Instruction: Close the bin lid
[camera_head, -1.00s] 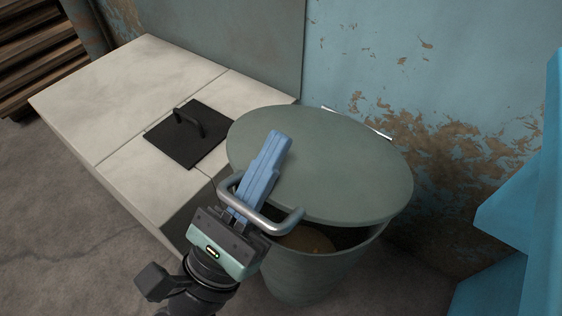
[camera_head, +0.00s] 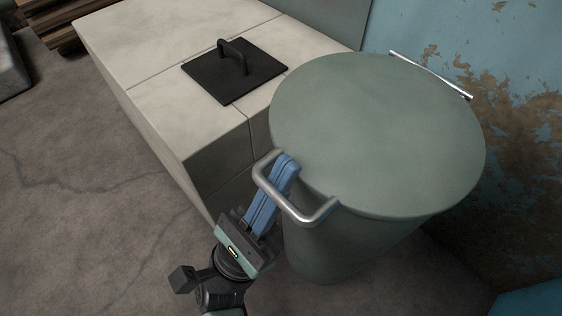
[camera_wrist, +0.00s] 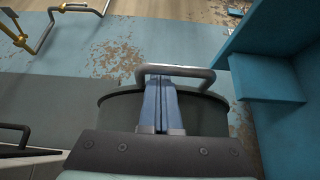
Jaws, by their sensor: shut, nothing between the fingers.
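The bin (camera_head: 335,245) is a grey-green round can beside a pale block counter. Its round lid (camera_head: 385,125) lies over the top, and no opening shows between lid and rim in the head view. A silver bar handle (camera_head: 308,217) sticks out from the lid's front edge. My gripper (camera_head: 289,166) has blue fingers shut together with nothing between them. The fingers lie across the handle's loop, with their tips at the lid's front edge; contact cannot be told. In the wrist view the shut fingers (camera_wrist: 160,100) point at the handle (camera_wrist: 176,71), with the dark bin behind them.
The pale block counter (camera_head: 165,55) stands left of the bin and carries a black square plate with a handle (camera_head: 235,72). A peeling blue wall (camera_head: 515,110) is close behind the bin. Bare floor (camera_head: 70,180) lies open at left.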

